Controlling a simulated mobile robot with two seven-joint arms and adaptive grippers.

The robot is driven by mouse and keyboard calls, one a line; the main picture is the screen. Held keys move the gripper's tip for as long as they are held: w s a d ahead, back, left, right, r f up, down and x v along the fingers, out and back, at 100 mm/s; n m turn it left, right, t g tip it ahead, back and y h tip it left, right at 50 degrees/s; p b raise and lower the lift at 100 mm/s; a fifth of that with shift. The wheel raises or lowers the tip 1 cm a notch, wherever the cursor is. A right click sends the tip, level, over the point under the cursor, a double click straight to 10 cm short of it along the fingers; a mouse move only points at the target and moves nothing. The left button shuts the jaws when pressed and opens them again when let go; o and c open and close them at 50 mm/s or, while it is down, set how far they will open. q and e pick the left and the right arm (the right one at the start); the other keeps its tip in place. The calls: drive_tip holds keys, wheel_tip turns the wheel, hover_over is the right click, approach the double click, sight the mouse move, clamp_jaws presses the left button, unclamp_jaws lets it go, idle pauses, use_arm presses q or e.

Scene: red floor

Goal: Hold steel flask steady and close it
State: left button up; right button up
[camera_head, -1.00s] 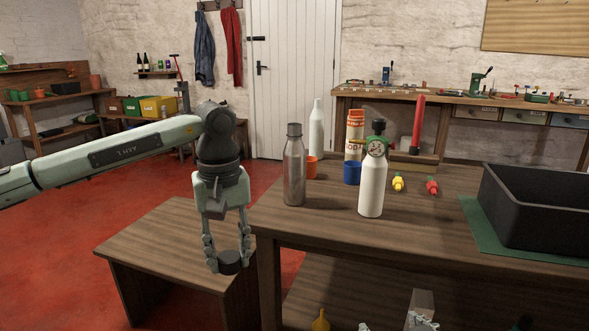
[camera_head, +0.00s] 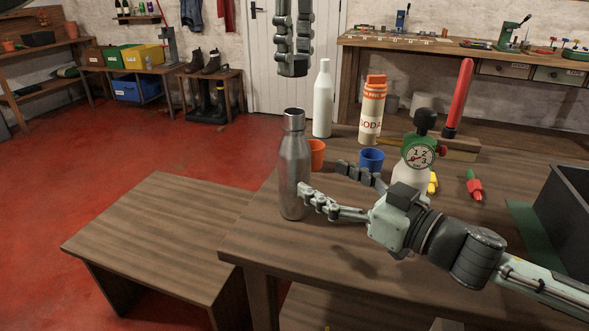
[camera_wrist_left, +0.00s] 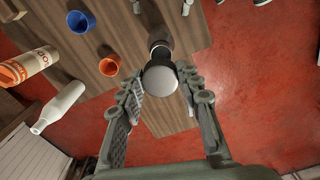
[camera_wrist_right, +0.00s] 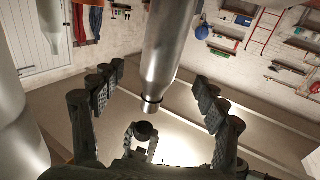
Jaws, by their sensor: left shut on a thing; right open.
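The steel flask (camera_head: 293,165) stands upright and uncapped at the table's left edge. In the right wrist view the flask (camera_wrist_right: 166,45) is upside down, its neck pointing at my left gripper. My left gripper (camera_head: 293,66) is above the flask, fingers down, shut on the dark round lid (camera_wrist_right: 145,130). The lid's top (camera_wrist_left: 160,79) shows between its fingers in the left wrist view. A gap separates lid and flask mouth. My right gripper (camera_head: 325,185) is open, coming in from the right; one finger overlaps the flask's lower body, and I cannot tell whether it touches.
An orange cup (camera_head: 317,153) and a blue cup (camera_head: 371,158) stand close behind and right of the flask. A white bottle (camera_head: 322,100), an orange-and-white canister (camera_head: 371,110) and a gauge-topped bottle (camera_head: 418,152) stand farther back or right. A lower bench (camera_head: 160,235) is clear at left.

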sight(281, 156)
drive_tip(key=shift+s, duration=0.2)
drive_tip(key=shift+w, duration=0.1)
drive_tip(key=x, duration=1.2)
clamp_jaws()
idle(0.4)
